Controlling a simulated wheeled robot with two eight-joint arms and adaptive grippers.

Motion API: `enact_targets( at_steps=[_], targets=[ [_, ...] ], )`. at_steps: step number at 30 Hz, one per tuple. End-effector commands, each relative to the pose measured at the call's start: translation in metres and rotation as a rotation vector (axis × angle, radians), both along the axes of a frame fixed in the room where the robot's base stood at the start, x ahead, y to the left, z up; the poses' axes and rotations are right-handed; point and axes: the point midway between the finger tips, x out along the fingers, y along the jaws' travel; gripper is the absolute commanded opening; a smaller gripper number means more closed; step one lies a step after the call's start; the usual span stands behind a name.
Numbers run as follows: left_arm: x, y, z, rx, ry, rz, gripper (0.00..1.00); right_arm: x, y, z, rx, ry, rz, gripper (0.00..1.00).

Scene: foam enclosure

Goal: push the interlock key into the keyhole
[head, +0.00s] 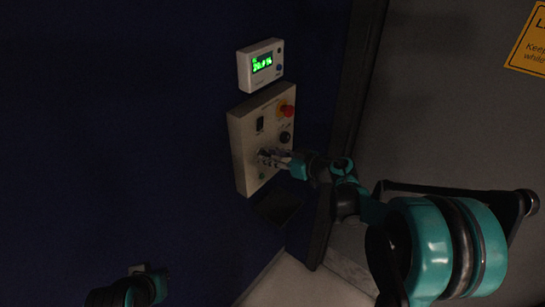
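A pale control panel (241,143) is mounted on the dark blue wall and looks tilted in the picture. It carries a red knob on a yellow base (287,111), a dark round knob (286,137), a black rectangular part (260,124) and a small green light (262,176). My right gripper (266,157) reaches in from the right, its grey fingers at the panel's lower part. I cannot make out the key or keyhole apart from the fingers, nor whether the fingers are closed. My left gripper (138,269) is low at the left, away from the panel; its fingers are unclear.
A white display box (245,70) with green digits is fixed above the panel. A dark recess or box (277,207) is below it. A dark vertical post (355,75) stands to the right, beside a grey wall with a yellow sign (528,45). The blue wall at left is bare.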

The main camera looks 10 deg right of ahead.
Motion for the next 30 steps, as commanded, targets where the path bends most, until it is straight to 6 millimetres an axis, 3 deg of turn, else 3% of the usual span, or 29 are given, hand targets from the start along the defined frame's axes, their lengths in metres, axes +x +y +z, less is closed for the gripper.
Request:
enact_targets(
  at_steps=[11,24,30],
  targets=[
    [0.0,0.0,0.0,0.0,0.0,0.0,0.0,-0.009,-0.008,0.003,0.0,0.0,-0.002,0.32],
    [0.0,0.0,0.0,0.0,0.0,0.0,0.0,-0.075,-0.06,0.029,0.0,0.0,-0.004,0.32],
    [0.0,0.0,0.0,0.0,0.0,0.0,0.0,-0.089,-0.07,0.035,0.001,0.0,-0.001,0.32]
  ],
)
